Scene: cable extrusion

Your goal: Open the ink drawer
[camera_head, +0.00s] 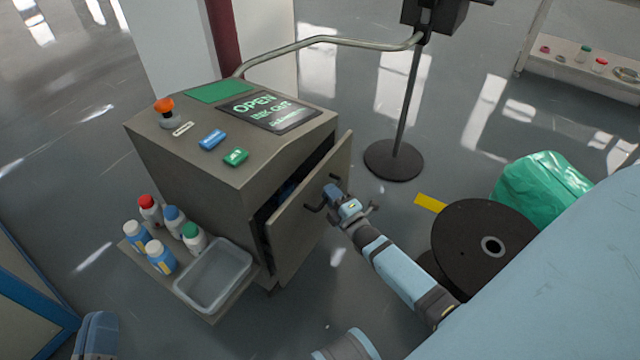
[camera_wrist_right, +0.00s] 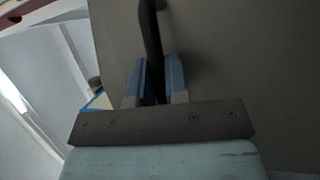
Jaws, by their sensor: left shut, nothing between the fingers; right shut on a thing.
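The ink drawer (camera_head: 300,228) is in the side of the grey machine (camera_head: 180,165). Its front panel stands out from the body, with a dark gap behind it. My right gripper (camera_head: 333,194) is shut on the dark bar handle (camera_wrist_right: 151,45) of this panel. In the right wrist view the handle runs between the two blue fingers, and the panel fills the background.
A side shelf (camera_head: 192,307) on the machine carries several capped bottles (camera_head: 160,255) and a clear tray (camera_head: 215,272). A black spool (camera_head: 480,245) and a green bag (camera_head: 540,188) stand right of my right arm. A round-based stand (camera_head: 393,160) is behind the drawer.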

